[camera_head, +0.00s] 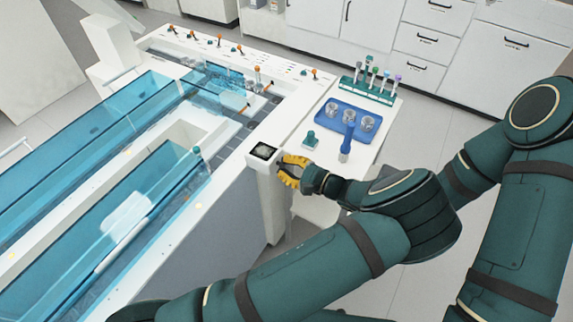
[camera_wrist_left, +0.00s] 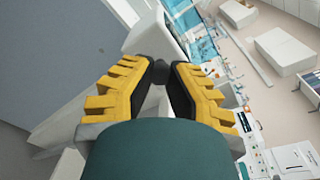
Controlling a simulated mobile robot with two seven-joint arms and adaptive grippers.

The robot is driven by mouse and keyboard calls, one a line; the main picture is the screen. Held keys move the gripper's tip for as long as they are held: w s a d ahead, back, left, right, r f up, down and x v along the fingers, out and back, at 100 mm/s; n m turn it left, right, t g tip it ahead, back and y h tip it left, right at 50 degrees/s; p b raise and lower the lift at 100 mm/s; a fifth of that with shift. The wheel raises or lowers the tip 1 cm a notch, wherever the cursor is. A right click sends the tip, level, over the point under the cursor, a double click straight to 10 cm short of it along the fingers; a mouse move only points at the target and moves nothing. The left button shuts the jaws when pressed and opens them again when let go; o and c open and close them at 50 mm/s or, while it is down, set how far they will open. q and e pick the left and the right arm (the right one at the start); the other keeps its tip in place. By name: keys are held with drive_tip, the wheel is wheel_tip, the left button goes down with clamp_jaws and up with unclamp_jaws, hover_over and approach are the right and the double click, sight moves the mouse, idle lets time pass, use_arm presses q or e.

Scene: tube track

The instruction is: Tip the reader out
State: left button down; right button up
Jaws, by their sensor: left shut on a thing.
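The reader (camera_head: 263,152) looks like a white housing with a dark square window on top, at the near right corner of the white track bench (camera_head: 228,165). My left gripper (camera_head: 284,166) has yellow fingers and is at the right side of this housing. In the left wrist view its fingers (camera_wrist_left: 160,74) converge on a small dark piece between the tips, beside a white body (camera_wrist_left: 146,32). The gripper is shut on that piece, which looks like a grip on the reader; the fingers hide most of it. My right gripper is not in view.
Blue transparent covers (camera_head: 70,215) run along the bench at left. White cabinets (camera_head: 365,30) line the back.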

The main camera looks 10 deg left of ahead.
use_arm(q)
drive_tip(key=shift+a, duration=0.15)
drive_tip(key=c, duration=0.8)
unclamp_jaws()
drive_tip(key=shift+a, duration=0.1)
drive_tip(key=shift+r, duration=0.25)
wheel_tip(320, 180, up, 10)
drive_tip(key=shift+f, duration=0.25)
drive_tip(key=shift+d, duration=0.2)
